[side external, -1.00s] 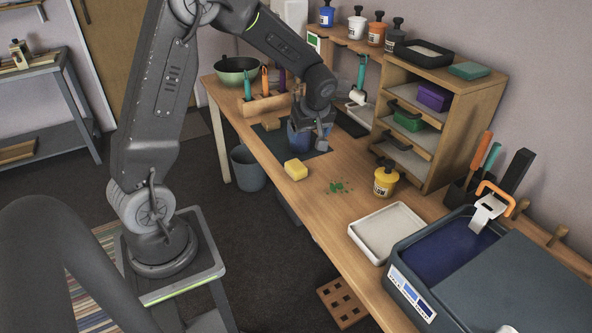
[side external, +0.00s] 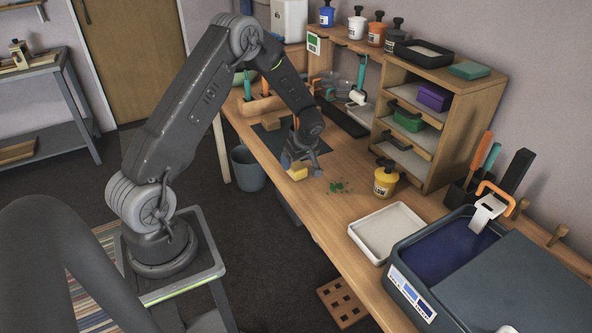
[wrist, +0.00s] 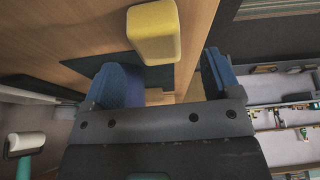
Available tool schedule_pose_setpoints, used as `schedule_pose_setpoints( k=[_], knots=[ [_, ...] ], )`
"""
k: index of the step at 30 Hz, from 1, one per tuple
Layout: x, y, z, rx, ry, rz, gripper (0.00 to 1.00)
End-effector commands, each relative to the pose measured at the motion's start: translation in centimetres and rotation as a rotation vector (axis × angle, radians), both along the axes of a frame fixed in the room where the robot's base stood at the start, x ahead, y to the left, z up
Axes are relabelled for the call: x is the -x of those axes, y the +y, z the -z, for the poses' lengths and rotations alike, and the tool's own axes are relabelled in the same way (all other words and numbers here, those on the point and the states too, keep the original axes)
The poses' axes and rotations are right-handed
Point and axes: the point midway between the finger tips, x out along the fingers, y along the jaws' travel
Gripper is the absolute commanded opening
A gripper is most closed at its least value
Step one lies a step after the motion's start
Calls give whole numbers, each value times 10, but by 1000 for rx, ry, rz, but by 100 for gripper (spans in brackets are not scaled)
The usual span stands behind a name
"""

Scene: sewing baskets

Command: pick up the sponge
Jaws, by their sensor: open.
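The yellow sponge (side external: 297,174) lies on the wooden workbench near its front edge, partly covered by my gripper in the side view. My gripper (side external: 301,162) is just above and behind it, pointing down. In the wrist view the sponge (wrist: 153,33) is at the top middle, ahead of the gap between the blue fingers of my gripper (wrist: 168,76). The fingers are spread open and nothing is held between them. I cannot tell the exact height over the sponge.
A green spill (side external: 340,187) and a yellow jar (side external: 385,181) are to the right on the workbench (side external: 345,215). A white tray (side external: 386,232) is further right. A bin (side external: 247,168) stands on the floor.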

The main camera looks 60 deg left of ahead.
Motion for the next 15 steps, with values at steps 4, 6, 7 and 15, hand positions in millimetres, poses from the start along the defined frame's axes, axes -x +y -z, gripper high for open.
schedule_pose_setpoints(
  k=[4, 6, 7, 15],
  knots=[
    [-1, 9, 23, 1, 4, -1, 83],
    [-1, 12, 31, 2, 4, -2, 83],
    [-1, 14, 34, 2, 4, -2, 83],
    [-1, 17, 42, 2, 1, 1, 83]
  ],
)
